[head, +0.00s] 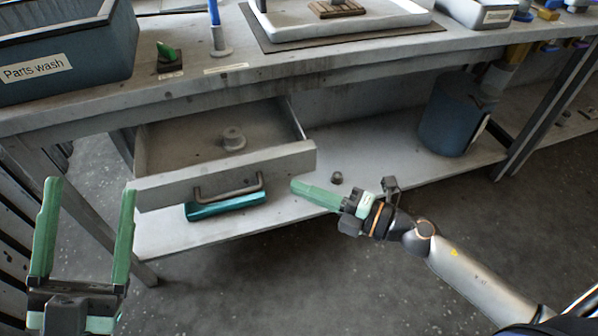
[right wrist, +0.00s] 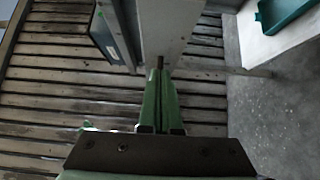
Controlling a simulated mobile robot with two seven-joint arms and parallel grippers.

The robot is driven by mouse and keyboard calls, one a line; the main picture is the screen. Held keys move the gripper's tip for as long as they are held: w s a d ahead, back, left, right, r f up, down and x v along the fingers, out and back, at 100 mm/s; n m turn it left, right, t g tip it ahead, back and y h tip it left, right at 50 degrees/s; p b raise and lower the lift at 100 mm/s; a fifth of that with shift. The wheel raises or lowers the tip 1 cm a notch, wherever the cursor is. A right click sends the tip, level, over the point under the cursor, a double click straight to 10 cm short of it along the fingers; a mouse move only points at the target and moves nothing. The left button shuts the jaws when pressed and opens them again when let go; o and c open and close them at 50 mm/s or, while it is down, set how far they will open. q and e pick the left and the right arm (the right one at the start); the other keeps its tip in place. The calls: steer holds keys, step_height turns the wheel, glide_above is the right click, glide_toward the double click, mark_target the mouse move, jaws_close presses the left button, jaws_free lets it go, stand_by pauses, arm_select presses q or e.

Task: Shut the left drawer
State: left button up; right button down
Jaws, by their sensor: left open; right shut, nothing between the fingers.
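The left drawer (head: 295,158) under the workbench is pulled out. Its grey front has a dark bar handle (head: 230,190), and a round grey flanged part (head: 233,140) lies inside. My right gripper (head: 296,187) is shut and empty, its green fingers pointing left just below and in front of the drawer front's right end. I cannot tell whether they touch it. In the right wrist view the shut fingers (right wrist: 160,72) reach a pale grey panel, which I cannot identify for sure. My left gripper (head: 85,190) is open and empty, left of the drawer and nearer the camera.
A teal tray (head: 225,207) lies on the lower shelf (head: 300,222) below the drawer front. A small dark round part (head: 337,177) and a blue bin (head: 455,115) stand further right. A bench leg (head: 50,185) is beside my left gripper. The Parts wash bin (head: 75,55) sits above.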

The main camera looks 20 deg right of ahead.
mark_target(280, 168)
steer(key=w, duration=0.3)
steer(key=shift+w+b, duration=0.3)
steer(key=shift+b, duration=0.05)
arm_select(q)
steer(key=shift+s+d+r+m+h, duration=0.15)
steer(key=shift+s+r+m+h, duration=0.75)
steer(key=shift+s+r+h, duration=0.15)
arm_select(e)
steer(key=shift+w, duration=0.2)
arm_select(q)
steer(key=shift+f+h, duration=0.1)
steer(key=shift+h, duration=0.15)
